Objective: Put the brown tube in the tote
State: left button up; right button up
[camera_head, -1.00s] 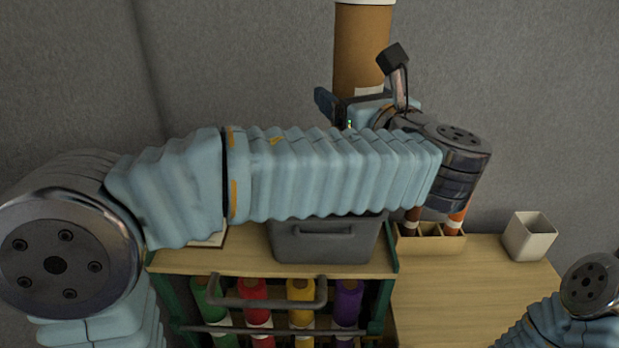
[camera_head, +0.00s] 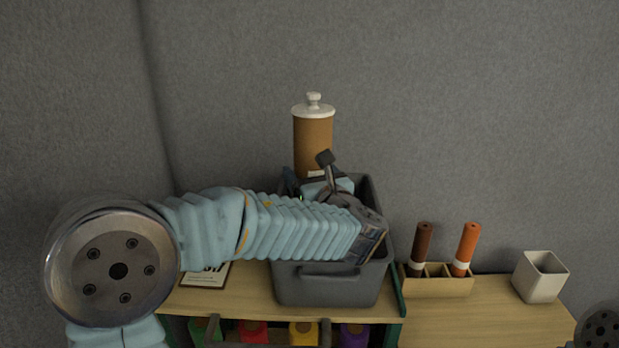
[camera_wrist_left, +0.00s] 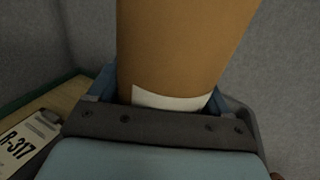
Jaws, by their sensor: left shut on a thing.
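The brown tube (camera_head: 313,143) has a white knobbed cap and stands upright in the head view. My left gripper (camera_head: 316,180) is shut on its lower part. In the left wrist view the tube (camera_wrist_left: 180,45) fills the space between the fingers, with a white label at its lower end. The grey tote (camera_head: 326,289) stands on the table, its front handle facing me. The tube and gripper appear over or within the back of its opening. The tube's bottom end is hidden by my gripper and arm. My right gripper is not in view.
A wooden holder (camera_head: 438,287) with a dark brown tube (camera_head: 422,246) and an orange tube (camera_head: 467,245) stands right of the tote. A white square cup (camera_head: 540,279) is farther right. A card (camera_head: 205,277) lies left. Coloured tubes sit below.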

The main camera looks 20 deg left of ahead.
pick_arm(q)
jog(key=shift+f, duration=0.25)
